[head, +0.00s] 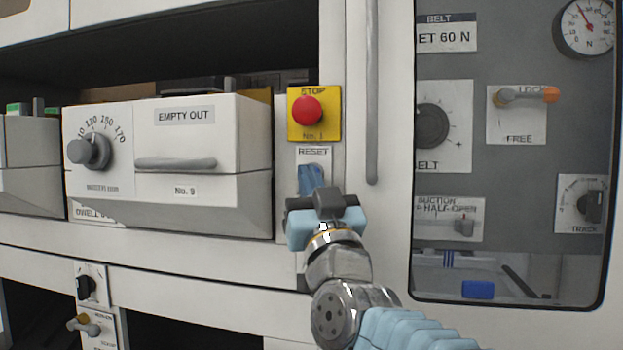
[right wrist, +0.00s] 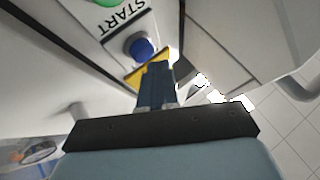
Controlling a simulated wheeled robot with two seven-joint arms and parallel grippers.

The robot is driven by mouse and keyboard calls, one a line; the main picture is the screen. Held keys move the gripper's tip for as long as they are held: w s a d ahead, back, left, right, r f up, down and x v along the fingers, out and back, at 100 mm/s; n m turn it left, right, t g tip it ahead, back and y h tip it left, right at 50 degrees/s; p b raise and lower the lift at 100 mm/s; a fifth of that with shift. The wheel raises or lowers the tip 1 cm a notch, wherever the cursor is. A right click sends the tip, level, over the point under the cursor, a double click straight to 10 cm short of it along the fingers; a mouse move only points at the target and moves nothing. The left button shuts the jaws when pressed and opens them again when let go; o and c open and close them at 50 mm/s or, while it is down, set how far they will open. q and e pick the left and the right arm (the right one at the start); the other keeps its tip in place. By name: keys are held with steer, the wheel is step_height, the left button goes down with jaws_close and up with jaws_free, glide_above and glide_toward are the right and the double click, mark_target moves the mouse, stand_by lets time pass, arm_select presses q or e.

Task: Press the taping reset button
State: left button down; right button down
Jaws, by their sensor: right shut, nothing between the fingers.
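The reset button is a round blue button (right wrist: 141,48) in the right wrist view, between a green START button (right wrist: 107,2) and a yellow plate (right wrist: 150,74). In the head view its RESET label plate (head: 313,152) shows below the yellow STOP plate, but my fingers cover the button's place. My right gripper (head: 311,178) is shut and empty, its blue fingers pointing at the panel just under the RESET label. In the right wrist view the fingertips (right wrist: 158,66) are close beside the blue button; I cannot tell whether they touch anything. My left gripper is not in view.
The red STOP button (head: 307,111) is just above the RESET label. A vertical grey bar (head: 372,90) stands to the right, then a windowed panel with dials and a gauge (head: 584,27). A drawer with a handle (head: 176,164) and a knob (head: 88,152) juts out at left.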

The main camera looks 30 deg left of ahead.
steer(key=shift+s, duration=0.4)
steer(key=s+d+b, duration=0.1)
steer(key=s+b, duration=0.1)
steer(key=s, duration=0.4)
steer(key=shift+d, duration=0.25)
steer(key=shift+w, duration=0.1)
stand_by(0.5)
